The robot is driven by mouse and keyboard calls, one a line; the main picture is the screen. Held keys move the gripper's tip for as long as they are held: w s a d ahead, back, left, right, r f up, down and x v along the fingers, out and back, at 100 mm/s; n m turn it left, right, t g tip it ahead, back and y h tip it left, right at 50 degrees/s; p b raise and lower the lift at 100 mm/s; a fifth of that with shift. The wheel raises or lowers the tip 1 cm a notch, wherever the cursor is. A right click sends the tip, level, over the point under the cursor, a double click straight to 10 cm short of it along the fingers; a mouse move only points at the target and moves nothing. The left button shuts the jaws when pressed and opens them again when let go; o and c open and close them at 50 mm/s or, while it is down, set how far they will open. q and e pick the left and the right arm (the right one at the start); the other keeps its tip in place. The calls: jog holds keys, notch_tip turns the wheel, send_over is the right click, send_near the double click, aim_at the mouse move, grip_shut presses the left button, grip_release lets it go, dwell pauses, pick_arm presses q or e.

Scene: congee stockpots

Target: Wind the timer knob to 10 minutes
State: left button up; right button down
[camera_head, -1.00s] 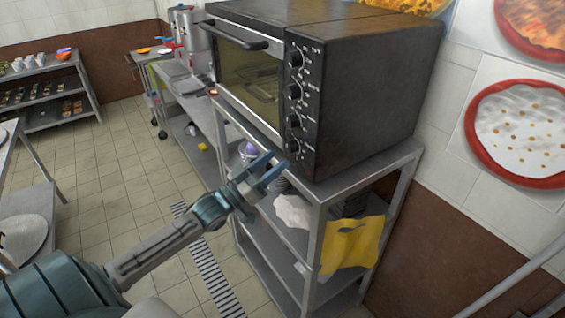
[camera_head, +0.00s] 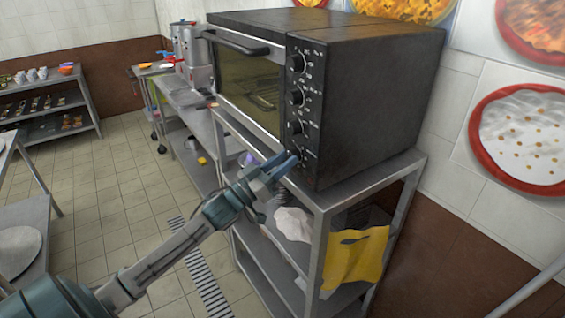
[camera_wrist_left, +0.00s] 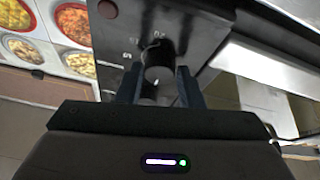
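A black oven (camera_head: 372,95) stands on a metal shelf rack, with a column of round black knobs on its front panel, including the top knob (camera_head: 297,62), one below it (camera_head: 296,96) and another (camera_head: 295,128). My left gripper (camera_head: 287,163) is at the lowest knob, which its fingers largely hide in the head view. In the left wrist view that knob (camera_wrist_left: 159,62) sits between the two fingertips, with narrow gaps beside it; the fingers look open around it. My right gripper is not in view.
The rack (camera_head: 318,235) under the oven holds a yellow cloth (camera_head: 355,258) and a white cloth (camera_head: 293,224). A counter with steel pots (camera_head: 190,42) stands beyond.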

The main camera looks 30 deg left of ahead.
pick_arm(q)
jog(key=c, duration=0.5)
jog(key=shift+o, duration=0.2)
jog(key=m+g+h, duration=0.1)
jog(key=m, duration=0.3)
jog(key=m+g+h+b, duration=0.1)
jog(key=m+h, duration=0.1)
jog(key=m, duration=0.1)
jog(key=m+g+h+b, duration=0.1)
jog(key=m, duration=0.3)
jog(key=shift+w+a+r+m+g+h, duration=0.15)
jog(key=shift+a+m+g+h, duration=0.15)
jog(key=shift+a, duration=0.05)
jog(key=m+g, duration=0.1)
jog(key=m, duration=0.1)
jog(key=m+g, duration=0.1)
jog(key=m, duration=0.1)
jog(key=shift+a+r+m+h, duration=0.1)
jog(key=shift+m+h, duration=0.2)
jog(key=shift+h, duration=0.1)
jog(key=m, duration=0.2)
jog(key=m+g+p, duration=0.1)
jog(key=m, duration=0.1)
jog(key=shift+r+g, duration=0.15)
jog(key=shift+g, duration=0.15)
jog(key=shift+m, duration=0.4)
